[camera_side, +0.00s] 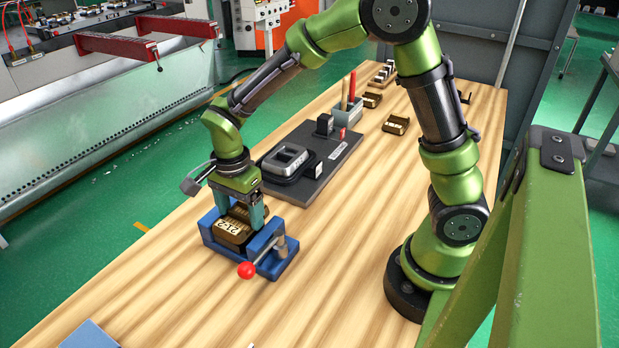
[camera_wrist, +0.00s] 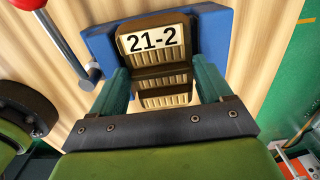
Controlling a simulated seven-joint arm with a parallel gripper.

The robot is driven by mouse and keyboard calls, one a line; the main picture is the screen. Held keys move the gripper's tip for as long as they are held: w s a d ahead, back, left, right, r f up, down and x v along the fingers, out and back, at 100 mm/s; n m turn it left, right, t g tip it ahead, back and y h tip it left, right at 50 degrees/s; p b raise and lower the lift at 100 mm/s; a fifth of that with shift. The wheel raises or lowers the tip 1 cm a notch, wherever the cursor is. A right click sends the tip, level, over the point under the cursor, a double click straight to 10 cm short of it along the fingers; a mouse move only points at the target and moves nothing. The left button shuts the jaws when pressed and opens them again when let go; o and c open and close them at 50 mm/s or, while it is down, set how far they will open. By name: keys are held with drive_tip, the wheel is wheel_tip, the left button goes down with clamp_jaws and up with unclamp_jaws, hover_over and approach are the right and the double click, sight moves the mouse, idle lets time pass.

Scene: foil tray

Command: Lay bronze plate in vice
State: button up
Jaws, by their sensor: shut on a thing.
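The bronze plate (camera_side: 233,230) is a brown block with a white label. In the wrist view the plate (camera_wrist: 158,58) reads 21-2 and has ridged faces. My gripper (camera_side: 243,208) points down over the blue vice (camera_side: 272,266) and is shut on the plate. In the wrist view my gripper's fingers (camera_wrist: 168,88) stand on both sides of the plate. The plate is between the vice's blue jaws, and the vice's body (camera_wrist: 212,30) shows behind it. Whether the plate touches the vice floor is hidden. The vice handle has a red ball (camera_side: 246,270).
A dark board (camera_side: 318,178) with a grey device (camera_side: 285,160) lies behind the vice. A tool holder (camera_side: 347,112) and several similar brown blocks (camera_side: 396,123) stand farther back. The wooden table (camera_side: 330,270) is clear to the right of the vice.

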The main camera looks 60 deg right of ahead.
drive_tip(key=shift+s+a+f, duration=0.1)
drive_tip(key=shift+f, duration=0.5)
drive_tip(key=shift+s+a+f, duration=0.1)
drive_tip(key=shift+f, duration=0.5)
idle(1.1)
drive_tip(key=shift+c, duration=1.5)
drive_tip(key=o, duration=1.4)
drive_tip(key=shift+r, duration=1.1)
drive_tip(key=shift+w+d+r, duration=0.15)
drive_tip(key=shift+r, duration=1.1)
drive_tip(key=o, duration=0.3)
